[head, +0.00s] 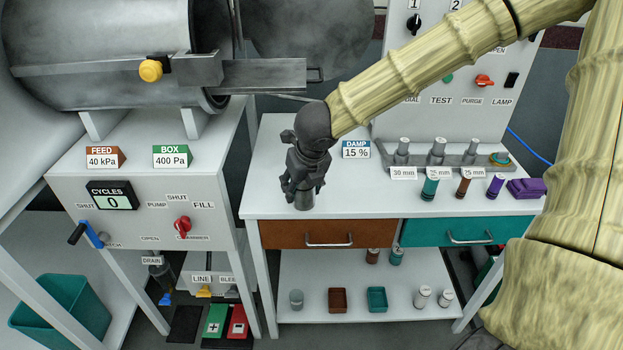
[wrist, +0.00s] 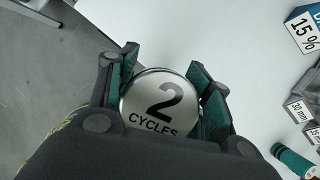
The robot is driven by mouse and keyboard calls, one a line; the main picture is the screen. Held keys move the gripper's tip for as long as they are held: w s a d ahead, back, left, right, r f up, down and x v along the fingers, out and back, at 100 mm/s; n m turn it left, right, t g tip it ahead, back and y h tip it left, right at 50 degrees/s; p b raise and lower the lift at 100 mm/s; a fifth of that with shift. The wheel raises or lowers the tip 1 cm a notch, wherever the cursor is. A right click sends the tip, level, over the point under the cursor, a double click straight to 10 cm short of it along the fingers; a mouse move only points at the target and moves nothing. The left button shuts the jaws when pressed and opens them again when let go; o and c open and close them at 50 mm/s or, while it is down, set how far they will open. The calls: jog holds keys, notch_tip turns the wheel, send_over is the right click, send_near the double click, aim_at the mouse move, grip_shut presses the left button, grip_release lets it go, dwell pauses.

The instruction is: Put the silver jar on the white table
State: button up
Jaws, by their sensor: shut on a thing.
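The silver jar (head: 304,201) is between the fingers of my gripper (head: 302,186), near the front left of the white table (head: 350,205). The jar looks upright. I cannot tell whether its base touches the table top or hangs just above it. In the wrist view the jar's round lid (wrist: 158,98) reads "2 CYCLES", with a finger of my gripper (wrist: 165,92) on each side. The gripper is shut on the jar, and its fingers hide the jar's upper part in the head view.
A "DAMP 15 %" sign (head: 356,149) stands behind and right of the jar. Teal (head: 430,187), brown (head: 463,187) and purple (head: 495,187) cylinders stand farther right, before a grey rack (head: 455,160). The table between jar and cylinders is clear.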

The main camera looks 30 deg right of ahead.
jog(key=shift+w+d+m+h+b, duration=0.2)
jog(key=shift+m+h+b, duration=0.25)
jog(key=shift+m, duration=0.75)
jog(key=shift+d+r, duration=0.1)
jog(key=shift+d, duration=0.1)
jog(key=w+d+p, duration=0.1)
jog(key=w+d, duration=0.2)
jog(key=w, duration=0.1)
jog(key=w+d+f, duration=0.1)
jog(key=w+d, duration=0.3)
jog(key=w+d+p, duration=0.1)
jog(key=w+d, duration=0.2)
jog(key=shift+w+d+f+p, duration=0.3)
jog(key=shift+w, duration=0.1)
jog(key=shift+f, duration=1.75)
jog(key=o, duration=1.1)
